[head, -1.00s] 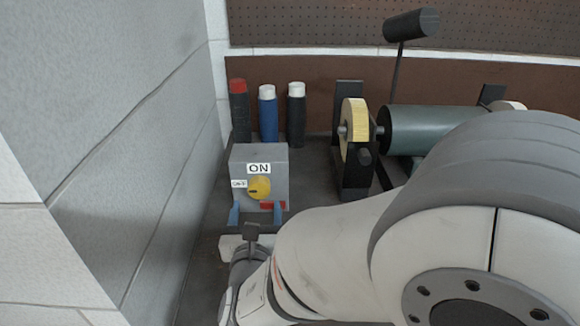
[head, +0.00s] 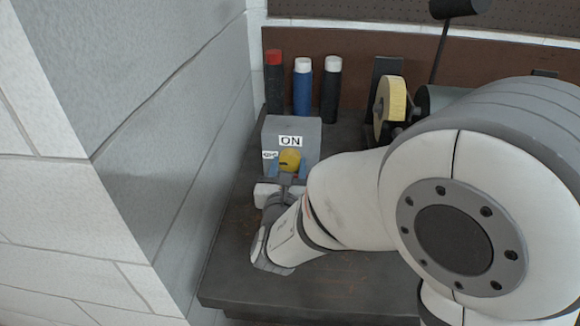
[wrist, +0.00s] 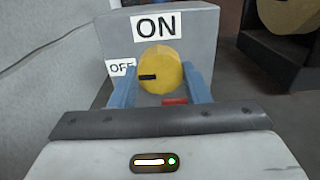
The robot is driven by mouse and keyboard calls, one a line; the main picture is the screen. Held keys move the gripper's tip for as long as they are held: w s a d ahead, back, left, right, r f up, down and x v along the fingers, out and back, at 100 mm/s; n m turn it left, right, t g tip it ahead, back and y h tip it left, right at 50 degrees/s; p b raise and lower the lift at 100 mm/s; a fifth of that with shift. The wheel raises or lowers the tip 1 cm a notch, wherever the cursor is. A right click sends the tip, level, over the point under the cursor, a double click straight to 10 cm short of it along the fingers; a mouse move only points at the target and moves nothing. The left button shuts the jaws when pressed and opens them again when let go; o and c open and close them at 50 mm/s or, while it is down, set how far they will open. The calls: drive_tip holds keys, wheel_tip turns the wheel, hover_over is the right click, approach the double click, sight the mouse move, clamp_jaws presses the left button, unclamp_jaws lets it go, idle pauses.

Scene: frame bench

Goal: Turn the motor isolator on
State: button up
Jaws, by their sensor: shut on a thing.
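The motor isolator is a grey box (head: 278,128) on the bench, close to the wall on the left. Its front has an ON label (wrist: 157,26) above the knob and an OFF label (wrist: 121,67) to the left. The yellow round knob (wrist: 161,66) has a dark mark that points left, toward OFF. My gripper (head: 288,166) is in front of the box with its blue fingers on both sides of the knob; in the wrist view my gripper (wrist: 162,84) is shut on the knob. A red patch (wrist: 174,100) shows below the knob.
A bottle with a red cap (head: 274,85), a blue one (head: 302,88) and a black one (head: 333,88) stand behind the box. A grinder with a yellow wheel (head: 391,108) stands to the right. The wall (head: 180,130) is close on the left. The bench front (head: 310,290) is clear.

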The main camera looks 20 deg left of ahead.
drive_tip(key=c, duration=0.4)
